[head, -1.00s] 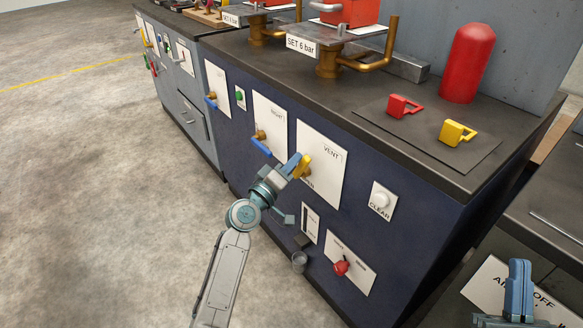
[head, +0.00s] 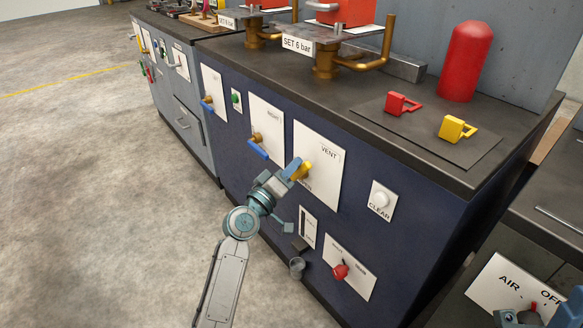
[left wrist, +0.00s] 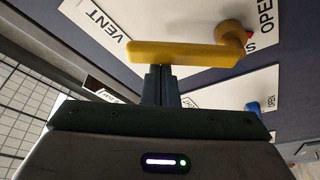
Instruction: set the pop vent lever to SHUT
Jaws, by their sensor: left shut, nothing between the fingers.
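The yellow vent lever (head: 306,168) is on the white plate marked VENT (head: 320,184), on the dark blue cabinet front. The left wrist view shows its yellow handle (left wrist: 180,53) and round pivot (left wrist: 232,34), with OPEN printed past the pivot. Part of another label by the pivot is hidden. My left gripper (head: 294,172) is shut and empty, its tips at the lever. In the left wrist view its closed fingers (left wrist: 160,84) meet the handle's near edge; I cannot tell if they touch it. My right gripper (head: 542,314) is only partly in view at the bottom right corner.
A blue-handled lever (head: 257,148) sits on the plate left of the vent plate. A white CLEAR button (head: 381,200) is to the right and a red knob (head: 340,271) below. A red cylinder (head: 467,62) stands on the cabinet top. The floor at left is open.

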